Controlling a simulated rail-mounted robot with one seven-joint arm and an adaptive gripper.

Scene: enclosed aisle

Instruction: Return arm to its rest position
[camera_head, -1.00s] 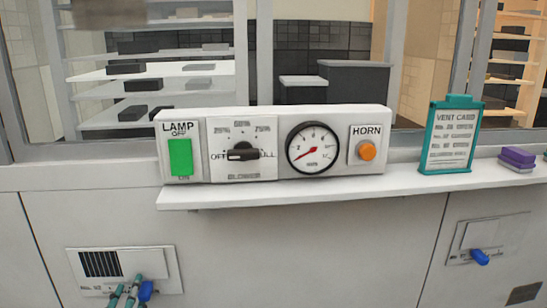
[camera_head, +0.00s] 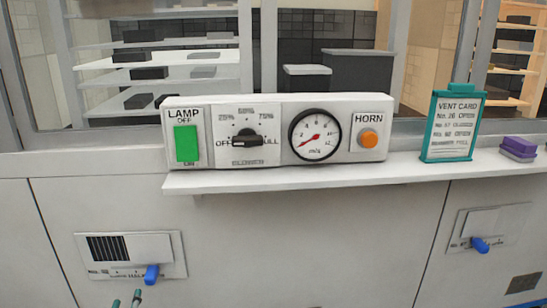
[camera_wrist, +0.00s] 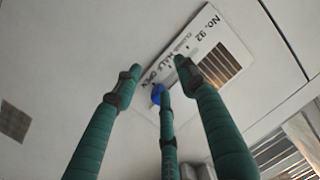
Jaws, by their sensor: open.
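My gripper (camera_head: 126,299) shows only by its teal fingertips at the bottom left edge of the head view, below the left vent plate (camera_head: 92,270) and its blue knob (camera_head: 152,275). In the wrist view my gripper (camera_wrist: 157,70) is open and empty, its three fingers spread, pointing at the vent plate (camera_wrist: 222,38) marked "No. 92". The blue knob (camera_wrist: 156,92) there is partly behind the middle finger. No finger visibly grips the knob. The rest of my arm is out of view.
A shelf (camera_head: 300,180) juts out above the vents, with a control box (camera_head: 345,110) carrying lamp, blower, gauge and horn. A teal-framed vent card (camera_head: 453,125) and purple block (camera_head: 518,147) stand right. Another vent (camera_head: 495,225) with a blue knob is at right. Windows are behind.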

